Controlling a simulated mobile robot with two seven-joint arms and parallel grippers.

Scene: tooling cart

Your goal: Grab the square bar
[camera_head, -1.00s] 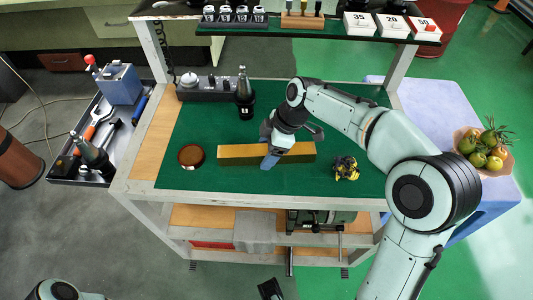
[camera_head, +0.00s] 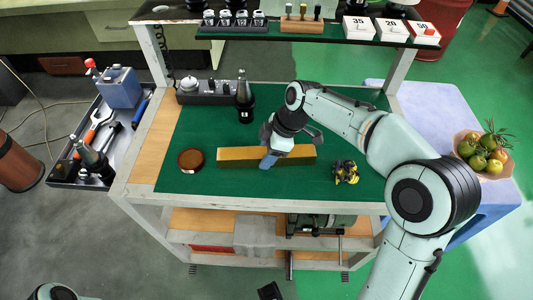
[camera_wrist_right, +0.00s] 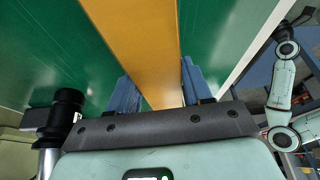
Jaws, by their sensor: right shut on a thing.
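The square bar (camera_head: 236,159) is a long yellow-brown bar lying across the green top of the cart in the head view. My right gripper (camera_head: 269,156) comes down over the bar near its middle and is shut on it. In the right wrist view the bar (camera_wrist_right: 138,40) runs between the two blue fingers of my right gripper (camera_wrist_right: 155,92). The fingers and wrist hide part of the bar in the head view. My left gripper does not show clearly; only a piece of my left arm is at the bottom left edge.
A brown round dish (camera_head: 191,160) lies left of the bar. A small yellow and black object (camera_head: 346,172) lies to the right. A shelf (camera_head: 300,35) with tool holders runs along the back. The green top (camera_head: 200,125) has free room behind the bar.

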